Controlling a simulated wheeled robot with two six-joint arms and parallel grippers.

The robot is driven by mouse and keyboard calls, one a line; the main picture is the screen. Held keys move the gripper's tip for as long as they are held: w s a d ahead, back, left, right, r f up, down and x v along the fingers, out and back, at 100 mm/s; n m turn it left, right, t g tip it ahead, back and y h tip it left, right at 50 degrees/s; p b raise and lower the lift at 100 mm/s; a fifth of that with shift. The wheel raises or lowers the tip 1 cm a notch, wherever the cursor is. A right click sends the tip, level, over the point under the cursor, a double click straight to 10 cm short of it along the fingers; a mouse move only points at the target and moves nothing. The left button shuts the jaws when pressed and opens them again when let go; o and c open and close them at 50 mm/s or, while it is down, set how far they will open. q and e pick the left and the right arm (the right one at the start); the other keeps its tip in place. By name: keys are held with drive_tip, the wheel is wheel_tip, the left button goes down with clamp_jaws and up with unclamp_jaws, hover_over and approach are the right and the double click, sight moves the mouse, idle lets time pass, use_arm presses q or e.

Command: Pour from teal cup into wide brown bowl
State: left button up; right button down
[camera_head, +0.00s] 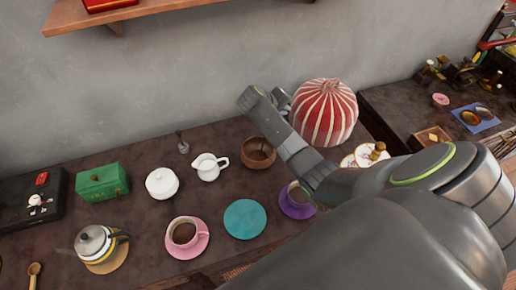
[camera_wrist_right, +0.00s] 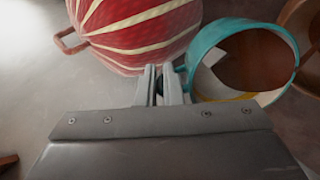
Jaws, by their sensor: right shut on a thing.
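The teal cup (camera_wrist_right: 205,45) is at the upper right of the right wrist view, its open mouth showing, with brown inside. My right gripper (camera_wrist_right: 170,82) is shut on the cup at its near left side, apparently by the handle; the exact grip is small. The wide brown bowl (camera_head: 258,152) stands on the dark table just left of my right forearm. A brown rim (camera_wrist_right: 308,35) at the right edge of the wrist view looks like this bowl, close beside the cup. My left gripper is not in view.
A red striped pot (camera_head: 326,112) stands behind my right arm. A white creamer (camera_head: 209,167), a white lidded pot (camera_head: 161,184), an empty teal saucer (camera_head: 245,219), a pink cup (camera_head: 184,232) and a purple saucer (camera_head: 296,203) are nearby. A shelf (camera_head: 130,14) hangs above.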

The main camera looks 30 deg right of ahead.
drive_tip(key=shift+a+b, duration=0.15)
drive_tip(key=shift+b, duration=0.25)
drive_tip(key=shift+a+f+h+b, duration=0.1)
drive_tip(key=shift+h+b, duration=0.25)
drive_tip(key=shift+h, duration=0.05)
drive_tip(key=shift+s+a+b, duration=0.1)
drive_tip(key=shift+b, duration=0.3)
drive_tip(key=shift+h, duration=0.3)
drive_tip(key=shift+s+a+r+t+h, duration=0.1)
drive_tip(key=shift+a+r+t+h, duration=0.2)
drive_tip(key=shift+a+r+h, duration=0.45)
drive_tip(key=shift+s+a+r+h+b, duration=0.1)
drive_tip(key=shift+a+r+h+b, duration=0.3)
drive_tip(key=shift+h, duration=0.35)
idle(0.4)
drive_tip(key=shift+a, duration=0.3)
